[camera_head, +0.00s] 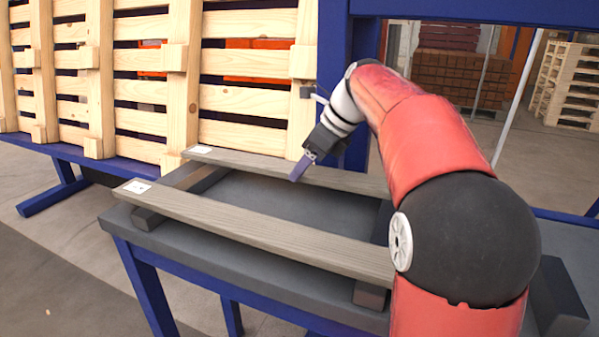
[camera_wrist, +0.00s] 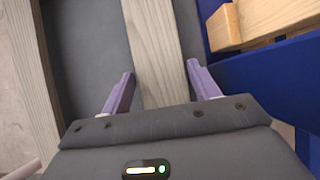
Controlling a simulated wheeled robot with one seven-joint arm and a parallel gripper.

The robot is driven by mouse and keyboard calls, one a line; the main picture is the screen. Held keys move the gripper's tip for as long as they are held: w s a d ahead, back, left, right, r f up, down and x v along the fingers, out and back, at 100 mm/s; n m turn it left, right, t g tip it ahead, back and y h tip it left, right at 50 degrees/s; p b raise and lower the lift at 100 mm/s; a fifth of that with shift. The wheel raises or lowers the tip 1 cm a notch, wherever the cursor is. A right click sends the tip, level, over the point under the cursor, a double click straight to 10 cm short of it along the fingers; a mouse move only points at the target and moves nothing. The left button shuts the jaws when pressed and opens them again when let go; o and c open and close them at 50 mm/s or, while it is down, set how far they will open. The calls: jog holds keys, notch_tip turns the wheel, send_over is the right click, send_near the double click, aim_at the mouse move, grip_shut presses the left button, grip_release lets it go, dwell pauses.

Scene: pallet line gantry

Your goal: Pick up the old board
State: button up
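Two weathered grey boards lie on a dark table in the head view, each with a white label at its left end: a near board (camera_head: 250,222) and a far board (camera_head: 250,165). My gripper (camera_head: 298,174) is at the far board, with its purple fingers pointing down. In the wrist view my gripper (camera_wrist: 160,70) is open, and the far board (camera_wrist: 155,40) runs between the two fingers with a gap on each side. I cannot tell how far the fingertips are above it. The near board (camera_wrist: 28,80) is at the left there.
The grey table (camera_head: 190,240) has dark cross supports under the boards. A slatted wooden pallet (camera_head: 245,100) stands upright behind it. A blue post (camera_head: 335,70) rises close behind my gripper; blue framework also fills the wrist view's right (camera_wrist: 265,85).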

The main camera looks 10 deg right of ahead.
jog(key=c, duration=0.7)
jog(key=shift+c, duration=0.3)
jog(key=shift+r, duration=0.15)
